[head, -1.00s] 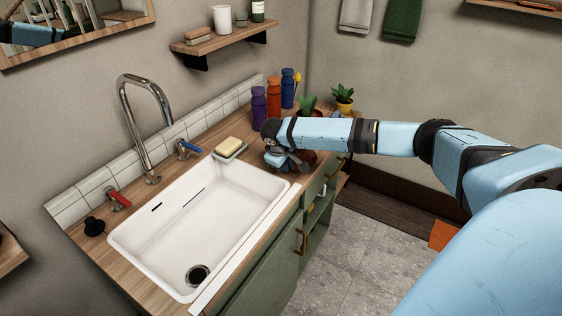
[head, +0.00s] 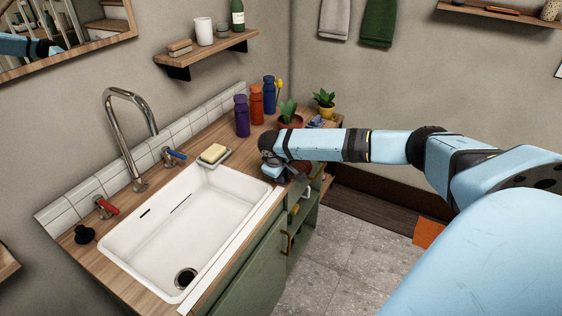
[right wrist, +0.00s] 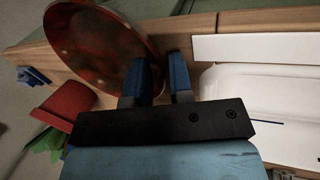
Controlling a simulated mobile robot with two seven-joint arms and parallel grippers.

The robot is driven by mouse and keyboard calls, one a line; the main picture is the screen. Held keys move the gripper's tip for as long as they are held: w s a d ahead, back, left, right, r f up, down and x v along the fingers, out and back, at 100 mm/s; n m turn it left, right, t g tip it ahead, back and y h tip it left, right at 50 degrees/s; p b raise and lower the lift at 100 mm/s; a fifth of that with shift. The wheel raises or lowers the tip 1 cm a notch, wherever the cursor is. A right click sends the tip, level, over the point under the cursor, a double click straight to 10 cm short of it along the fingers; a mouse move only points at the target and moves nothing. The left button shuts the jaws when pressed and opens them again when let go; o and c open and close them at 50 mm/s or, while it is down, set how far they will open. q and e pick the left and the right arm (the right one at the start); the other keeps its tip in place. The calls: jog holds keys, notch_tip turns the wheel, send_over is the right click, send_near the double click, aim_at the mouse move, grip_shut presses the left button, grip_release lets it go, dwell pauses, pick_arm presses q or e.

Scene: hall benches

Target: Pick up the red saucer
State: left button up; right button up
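The red saucer shows large at the upper left of the right wrist view (right wrist: 100,48), tilted, its rim at the fingers. In the head view only a dark red part of it (head: 304,167) shows below my right forearm, by the counter's front edge. My right gripper (right wrist: 158,85) has its two blue fingers close together at the saucer's rim and looks shut on it. In the head view this gripper (head: 275,172) is right of the sink, partly hidden by its own wrist. My left gripper is not in view.
The white sink (head: 190,230) lies left of the gripper, with a soap dish (head: 216,157) at its corner. Purple (head: 242,116), orange (head: 256,104) and blue (head: 269,95) bottles stand behind. A potted plant (head: 290,120) stands close beyond the arm. Open floor (head: 350,250) lies in front.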

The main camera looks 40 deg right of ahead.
jog(key=shift+o, duration=1.1)
jog(key=shift+a+r, duration=0.1)
jog(key=w+v, duration=0.1)
jog(key=v, duration=1.2)
jog(key=shift+s+r+p, duration=0.3)
jog(key=shift+s+r, duration=0.1)
jog(key=shift+s, duration=0.1)
jog(key=shift+c, duration=0.5)
